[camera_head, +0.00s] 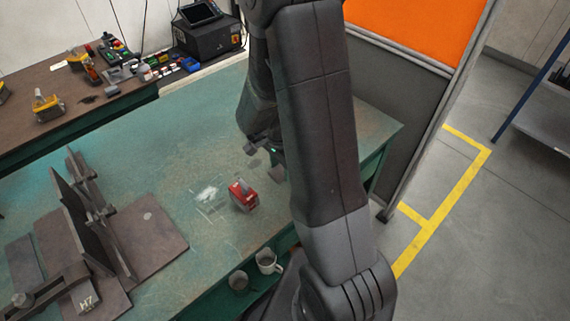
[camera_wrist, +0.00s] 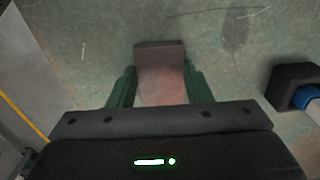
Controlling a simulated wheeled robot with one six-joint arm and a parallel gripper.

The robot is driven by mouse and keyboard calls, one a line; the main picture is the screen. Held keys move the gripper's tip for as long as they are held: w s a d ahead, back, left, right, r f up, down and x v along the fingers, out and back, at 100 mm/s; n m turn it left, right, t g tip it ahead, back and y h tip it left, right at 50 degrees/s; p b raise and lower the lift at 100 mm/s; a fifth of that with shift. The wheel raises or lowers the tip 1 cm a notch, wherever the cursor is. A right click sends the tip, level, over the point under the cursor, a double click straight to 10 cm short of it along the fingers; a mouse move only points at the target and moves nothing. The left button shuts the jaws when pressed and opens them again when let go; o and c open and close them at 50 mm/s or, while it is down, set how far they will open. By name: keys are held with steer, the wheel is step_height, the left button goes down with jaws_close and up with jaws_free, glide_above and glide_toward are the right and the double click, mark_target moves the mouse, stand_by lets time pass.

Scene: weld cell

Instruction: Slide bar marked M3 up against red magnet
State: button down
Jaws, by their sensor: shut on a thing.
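The red magnet (camera_head: 243,195) stands on the green table, beside white scuff marks. My gripper (camera_head: 264,165) is to its upper right, apart from it and partly hidden behind my arm. In the wrist view my gripper (camera_wrist: 160,88) has its green fingers shut on the sides of a brownish steel bar (camera_wrist: 160,70). The bar sticks out past the fingertips. No marking is readable on it, so I cannot confirm it is M3. The red magnet is not in the wrist view.
A dark block with a blue and white part (camera_wrist: 294,86) lies right of my gripper. A steel fixture (camera_head: 95,225) and a part marked H7 (camera_head: 86,301) are at left. Mugs (camera_head: 267,261) stand below the table edge.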

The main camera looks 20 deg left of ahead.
mark_target(261, 188)
steer(key=shift+s+a, duration=0.15)
steer(key=shift+s, duration=0.1)
steer(key=shift+s+a, duration=0.2)
steer(key=shift+s, duration=0.3)
steer(key=shift+s+a, duration=0.2)
steer(key=shift+s, duration=0.3)
steer(key=shift+s, duration=0.1)
steer(key=shift+s+a, duration=0.25)
steer(key=shift+s, duration=0.3)
steer(key=shift+s+a, duration=0.2)
steer(key=shift+s, duration=0.3)
steer(key=shift+s+a+b, duration=0.2)
steer(key=shift+s+a, duration=0.1)
steer(key=shift+s, duration=0.3)
steer(key=shift+s+a+b, duration=0.15)
steer(key=shift+s+a, duration=0.1)
steer(key=shift+s, duration=0.3)
steer(key=shift+w, duration=0.15)
steer(key=c, duration=0.6)
jaws_free()
steer(key=shift+d, duration=0.1)
steer(key=shift+c, duration=0.2)
